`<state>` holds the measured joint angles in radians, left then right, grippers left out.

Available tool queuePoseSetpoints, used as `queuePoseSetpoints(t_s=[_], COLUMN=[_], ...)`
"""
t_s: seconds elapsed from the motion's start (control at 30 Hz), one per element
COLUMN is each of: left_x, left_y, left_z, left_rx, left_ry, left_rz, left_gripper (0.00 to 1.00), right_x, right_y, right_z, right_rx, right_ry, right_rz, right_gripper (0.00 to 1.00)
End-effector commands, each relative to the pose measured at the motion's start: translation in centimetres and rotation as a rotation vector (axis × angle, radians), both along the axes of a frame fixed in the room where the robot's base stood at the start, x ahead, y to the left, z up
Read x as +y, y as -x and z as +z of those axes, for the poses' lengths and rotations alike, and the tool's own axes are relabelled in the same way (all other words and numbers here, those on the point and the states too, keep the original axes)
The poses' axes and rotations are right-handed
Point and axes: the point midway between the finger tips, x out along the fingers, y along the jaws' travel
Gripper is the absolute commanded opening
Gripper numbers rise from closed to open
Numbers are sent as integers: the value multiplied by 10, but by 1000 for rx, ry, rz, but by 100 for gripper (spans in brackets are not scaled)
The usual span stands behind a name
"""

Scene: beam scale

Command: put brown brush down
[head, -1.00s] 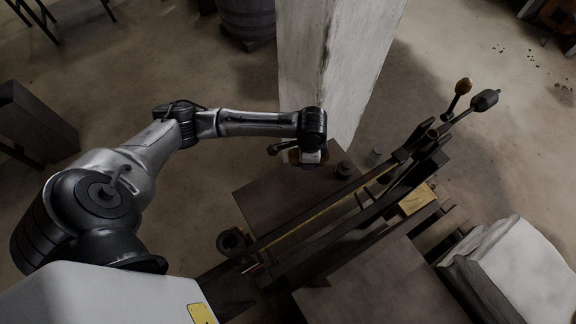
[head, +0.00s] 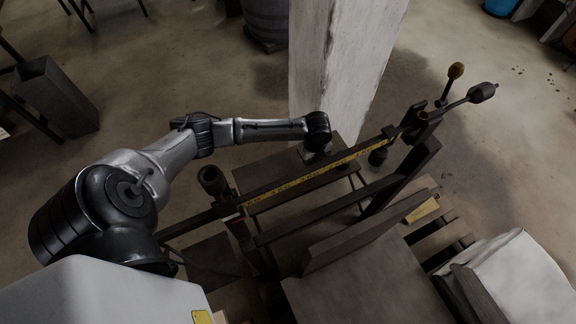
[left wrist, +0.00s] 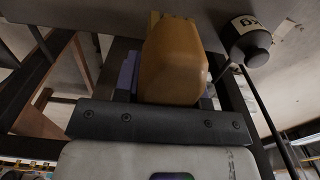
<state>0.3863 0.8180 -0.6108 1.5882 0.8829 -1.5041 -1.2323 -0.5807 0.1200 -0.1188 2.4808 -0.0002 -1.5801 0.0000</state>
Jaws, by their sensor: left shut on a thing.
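The brown brush (left wrist: 175,62) fills the upper middle of the left wrist view, its smooth rounded brown body close to the camera. My left gripper (head: 316,154) is shut on it. In the head view the gripper is by the far side of the beam scale, over the dark platform (head: 262,168). The brush is hidden in the head view by the wrist and the beam. A dark surface lies close beyond the brush in the wrist view; I cannot tell whether they touch. My right gripper is not in view.
The scale's long beam (head: 310,172) with yellow markings crosses just in front of my left gripper. A black weight with a white label (left wrist: 248,40) is right of the brush. A pale pillar (head: 335,80) rises behind. White sacks (head: 495,275) lie at lower right.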

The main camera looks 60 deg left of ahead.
Motion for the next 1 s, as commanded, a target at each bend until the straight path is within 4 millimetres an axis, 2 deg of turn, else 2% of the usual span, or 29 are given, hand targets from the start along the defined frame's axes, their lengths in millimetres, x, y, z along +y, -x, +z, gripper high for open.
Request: queuePoseSetpoints(t_s=[0.3, 0.5, 0.77, 1.0], left_x=[58, 84, 95, 95], left_y=[31, 44, 49, 49], left_z=[-39, -56, -66, -94], left_rx=[5, 1, 0, 0], left_ry=[-3, -1, 0, 0], left_rz=[0, -1, -3, -1], left_gripper=[8, 8, 8, 8], right_x=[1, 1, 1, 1], right_y=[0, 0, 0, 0], right_z=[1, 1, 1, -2], right_rx=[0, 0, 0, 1], right_ry=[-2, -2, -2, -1], right_rz=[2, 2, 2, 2], right_gripper=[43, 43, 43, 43])
